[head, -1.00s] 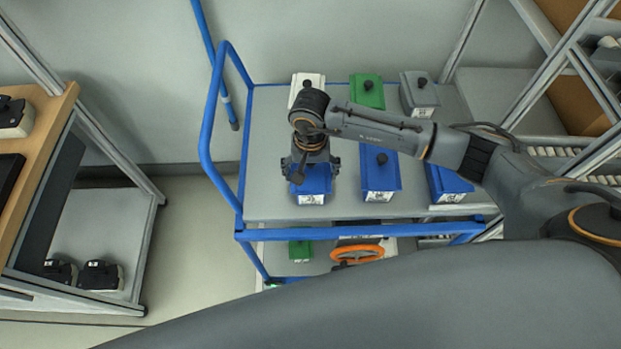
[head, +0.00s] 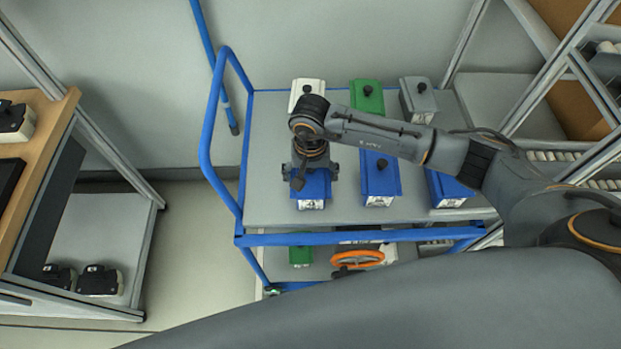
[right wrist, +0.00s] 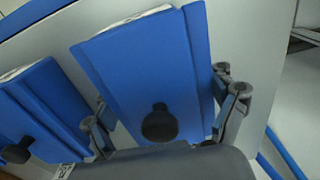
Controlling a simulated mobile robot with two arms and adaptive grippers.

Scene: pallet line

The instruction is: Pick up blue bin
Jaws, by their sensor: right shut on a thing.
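Several blue bins with black knobs stand along the front of the cart top. The leftmost blue bin (head: 312,187) is under my right gripper (head: 310,170), which points down at it in the head view and covers its rear part. In the right wrist view the same blue bin (right wrist: 150,75) lies between the two fingers of my right gripper (right wrist: 165,112), one finger at each side. The gripper is shut on this bin. The middle blue bin (head: 380,177) and the right blue bin (head: 447,188) stand apart to the right. My left gripper is not in view.
White (head: 306,88), green (head: 367,97) and grey (head: 418,98) bins stand in the back row. The blue-railed cart (head: 270,120) has a lower shelf with a green bin (head: 300,256) and an orange ring (head: 357,259). A workbench (head: 45,120) stands at left.

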